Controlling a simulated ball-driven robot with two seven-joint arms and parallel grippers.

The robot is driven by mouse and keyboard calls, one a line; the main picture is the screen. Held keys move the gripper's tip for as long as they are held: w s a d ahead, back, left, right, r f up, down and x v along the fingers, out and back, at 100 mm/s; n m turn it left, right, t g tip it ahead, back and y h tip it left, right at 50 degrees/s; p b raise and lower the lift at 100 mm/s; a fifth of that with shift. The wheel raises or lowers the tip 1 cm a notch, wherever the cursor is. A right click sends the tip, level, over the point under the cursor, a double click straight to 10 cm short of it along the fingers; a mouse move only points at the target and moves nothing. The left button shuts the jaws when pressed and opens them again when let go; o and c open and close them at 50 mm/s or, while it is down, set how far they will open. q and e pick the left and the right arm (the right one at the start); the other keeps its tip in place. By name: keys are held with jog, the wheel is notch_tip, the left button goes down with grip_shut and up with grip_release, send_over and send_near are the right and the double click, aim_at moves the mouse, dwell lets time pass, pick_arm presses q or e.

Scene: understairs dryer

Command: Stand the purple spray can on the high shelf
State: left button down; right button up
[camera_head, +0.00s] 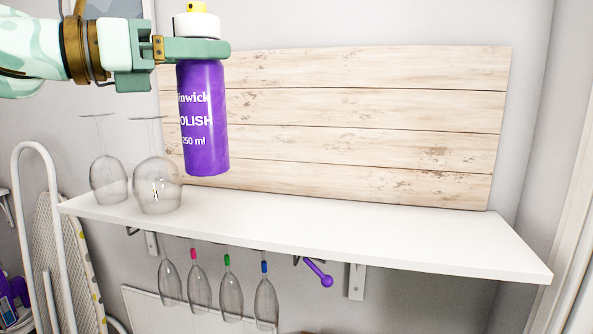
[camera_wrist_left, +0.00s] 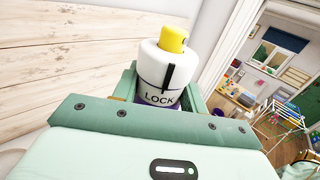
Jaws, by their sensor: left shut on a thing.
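The purple spray can (camera_head: 203,125) is upright, with a white collar and yellow nozzle at its top. My left gripper (camera_head: 197,49) is shut around the upper part of the can. The can's bottom appears above the white high shelf (camera_head: 350,232), and I see no contact between them. In the left wrist view the can's white collar (camera_wrist_left: 158,75), marked LOCK, and yellow nozzle sit between the fingers of my left gripper (camera_wrist_left: 160,98). My right gripper is not in view.
Upside-down wine glasses (camera_head: 157,185) stand on the shelf's left end, close to the can. A wooden plank panel (camera_head: 370,125) leans behind the shelf. The shelf's middle and right are clear. Several glasses (camera_head: 230,290) and a purple-ended rod (camera_head: 322,276) hang below it.

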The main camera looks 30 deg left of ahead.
pick_arm(q)
jog(key=w+d+f+p, duration=0.2)
jog(key=w+f+p, duration=0.3)
jog(key=w+f, duration=0.6)
jog(key=shift+w+d+f+p, duration=0.2)
jog(key=shift+d+f+p, duration=0.1)
jog(key=shift+f, duration=0.35)
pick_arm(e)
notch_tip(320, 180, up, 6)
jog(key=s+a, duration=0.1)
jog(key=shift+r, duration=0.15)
pick_arm(q)
jog(key=shift+s, duration=0.1)
jog(key=shift+s+f, duration=0.1)
jog(key=c, duration=1)
grip_release()
jog(key=shift+o, duration=1)
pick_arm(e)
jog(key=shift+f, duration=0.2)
